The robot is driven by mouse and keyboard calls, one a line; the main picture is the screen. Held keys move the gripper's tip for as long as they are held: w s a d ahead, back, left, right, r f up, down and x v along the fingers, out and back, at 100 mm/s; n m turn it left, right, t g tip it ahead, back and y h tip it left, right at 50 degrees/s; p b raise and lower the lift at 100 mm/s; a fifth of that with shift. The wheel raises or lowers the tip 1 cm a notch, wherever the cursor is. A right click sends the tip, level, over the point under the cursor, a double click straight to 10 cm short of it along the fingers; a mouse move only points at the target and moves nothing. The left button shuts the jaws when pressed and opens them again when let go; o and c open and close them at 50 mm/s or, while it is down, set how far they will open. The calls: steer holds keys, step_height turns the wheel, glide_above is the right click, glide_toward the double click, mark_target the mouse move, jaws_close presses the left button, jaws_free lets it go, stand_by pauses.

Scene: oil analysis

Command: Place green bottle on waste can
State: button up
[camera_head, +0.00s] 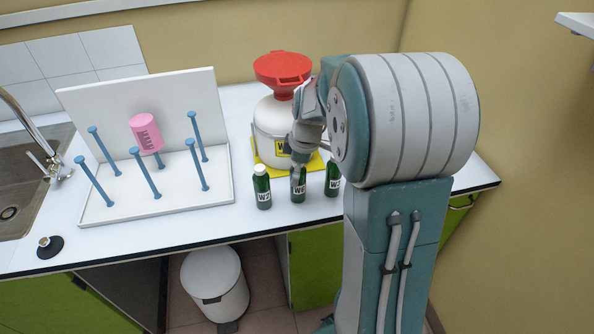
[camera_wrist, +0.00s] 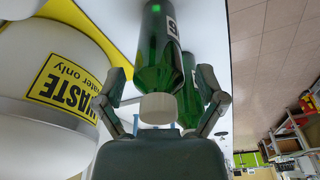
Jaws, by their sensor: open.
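Three green bottles with white caps and labels stand in a row near the counter's front edge: W2 (camera_head: 262,187) at left, W6 (camera_head: 298,186) in the middle, and a partly hidden one (camera_head: 332,178) at right. My gripper (camera_head: 299,164) is at the top of the middle bottle. In the wrist view the open fingers (camera_wrist: 161,90) are on either side of one green bottle (camera_wrist: 160,45), its white cap between them; another bottle (camera_wrist: 203,75) shows behind. The white waste can (camera_head: 271,124) stands behind the bottles; its yellow label also shows in the wrist view (camera_wrist: 68,82).
A red funnel (camera_head: 283,68) tops the waste can, which stands on a yellow mat (camera_head: 262,168). A white drying rack (camera_head: 215,190) with blue pegs and a pink bottle (camera_head: 146,133) stands at left, beside the sink (camera_head: 25,175). A white bin (camera_head: 213,280) is below the counter.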

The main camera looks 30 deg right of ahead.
step_height(320, 180, up, 11)
steer(key=s+d, duration=0.1)
steer(key=s+a+r+m+t, duration=0.1)
steer(key=s+a+m+t, duration=0.1)
steer(key=s+a+m, duration=0.3)
steer(key=s+a+r+m+t+h, duration=0.1)
steer(key=s+a+m, duration=0.4)
steer(key=s, duration=0.8)
steer(key=a+t, duration=0.1)
steer(key=a, duration=0.2)
steer(key=shift+s+a, duration=0.25)
steer(key=shift+a, duration=0.05)
